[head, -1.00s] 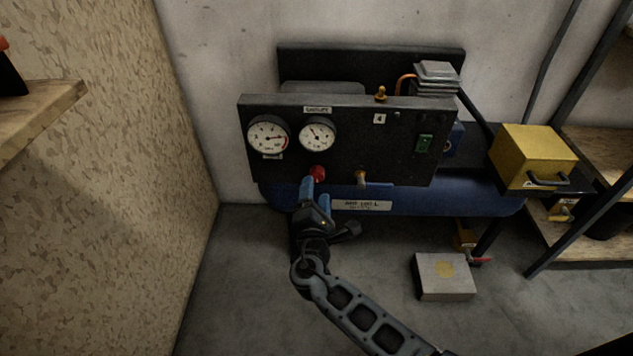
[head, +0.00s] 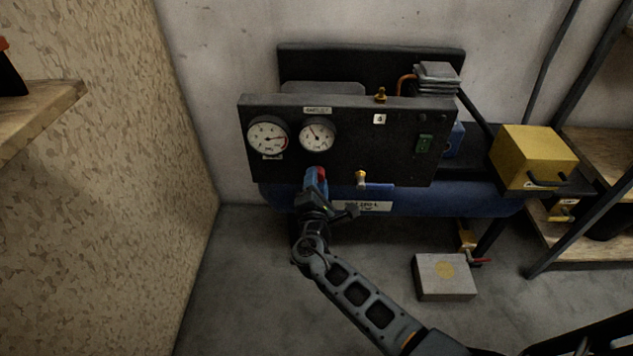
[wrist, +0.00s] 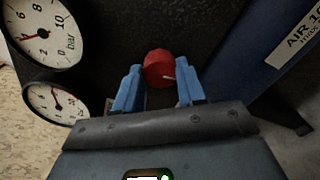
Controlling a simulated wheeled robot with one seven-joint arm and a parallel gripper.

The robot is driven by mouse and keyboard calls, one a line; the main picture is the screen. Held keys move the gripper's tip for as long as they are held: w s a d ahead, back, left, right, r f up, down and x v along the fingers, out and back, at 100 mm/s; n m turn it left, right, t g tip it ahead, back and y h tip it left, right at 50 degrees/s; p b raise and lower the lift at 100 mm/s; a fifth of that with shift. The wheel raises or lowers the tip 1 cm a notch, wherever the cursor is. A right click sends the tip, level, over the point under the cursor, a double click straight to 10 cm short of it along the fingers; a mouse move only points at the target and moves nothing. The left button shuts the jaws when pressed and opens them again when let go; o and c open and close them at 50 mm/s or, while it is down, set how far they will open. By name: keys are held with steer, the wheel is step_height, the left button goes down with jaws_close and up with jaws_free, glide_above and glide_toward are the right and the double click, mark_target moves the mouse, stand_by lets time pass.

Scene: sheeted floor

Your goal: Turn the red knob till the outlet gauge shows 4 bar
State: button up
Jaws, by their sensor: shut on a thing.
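The red knob (wrist: 159,68) sits on the dark panel (head: 345,160), below the right-hand dial. My gripper (head: 317,175) has its blue fingers on both sides of the knob and is shut on it; the fingers also show in the wrist view (wrist: 160,86). The outlet gauge (head: 317,135) is the right-hand white dial, under a small label. Its needle points up and left, around 4; the exact value is hard to read. It also shows in the wrist view (wrist: 43,33), with 6, 8, 10 and "bar" legible.
A second gauge (head: 267,137) is left of the outlet gauge. The blue tank (head: 450,198) lies below. A grey box (head: 443,277) stands on the floor.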

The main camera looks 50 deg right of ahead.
steer(key=c, duration=0.4)
steer(key=m+b, duration=0.1)
steer(key=b, duration=0.2)
steer(key=shift+f+m, duration=0.1)
steer(key=shift+m, duration=0.3)
steer(key=shift+c, duration=0.2)
steer(key=o, duration=1.1)
steer(key=shift+c, duration=0.2)
steer(key=shift+s+a, duration=0.1)
steer(key=v, duration=0.7)
steer(key=shift+s+a, duration=0.2)
